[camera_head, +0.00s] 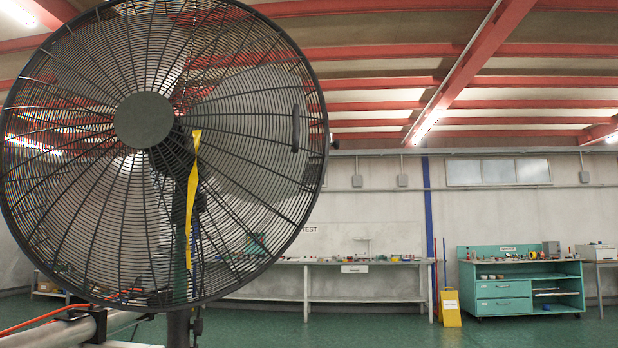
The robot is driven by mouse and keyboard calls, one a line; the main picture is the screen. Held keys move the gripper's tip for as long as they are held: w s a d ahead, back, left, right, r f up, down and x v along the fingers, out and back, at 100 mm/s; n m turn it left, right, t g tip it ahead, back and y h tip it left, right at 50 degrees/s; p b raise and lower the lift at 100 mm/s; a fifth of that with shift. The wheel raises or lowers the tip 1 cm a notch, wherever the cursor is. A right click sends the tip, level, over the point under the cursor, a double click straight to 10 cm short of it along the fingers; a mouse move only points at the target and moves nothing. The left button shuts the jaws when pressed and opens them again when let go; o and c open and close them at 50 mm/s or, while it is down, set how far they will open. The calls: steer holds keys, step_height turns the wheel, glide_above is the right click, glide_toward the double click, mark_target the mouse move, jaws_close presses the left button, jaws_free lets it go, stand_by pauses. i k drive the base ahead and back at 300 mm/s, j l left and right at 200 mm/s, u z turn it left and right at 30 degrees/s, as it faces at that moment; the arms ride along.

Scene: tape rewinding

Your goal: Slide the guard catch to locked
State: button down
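A large fan with a round black wire guard (250,30) fills the left half of the head view. Its round dark hub plate (144,120) sits near the middle of the guard. A dark upright handle (295,128) is on the guard's right part. A small dark piece (334,144) sticks out at the right rim; it is too small to tell whether it is the guard catch or how it is set. A yellow strip (191,200) hangs down in front of the guard, below and right of the hub. My gripper is not in view.
A metal tube with a black clamp and an orange cable shows at the lower left. Behind the fan stand a long workbench (330,299), a yellow floor sign (449,308) and a green cabinet (503,290). The green floor at the lower right is clear.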

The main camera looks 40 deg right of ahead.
mark_target(335, 144)
steer(key=k+l+z, duration=0.1)
steer(key=l+z, duration=0.2)
steer(key=l, duration=0.45)
steer(key=l+z, duration=0.3)
steer(key=l, duration=0.45)
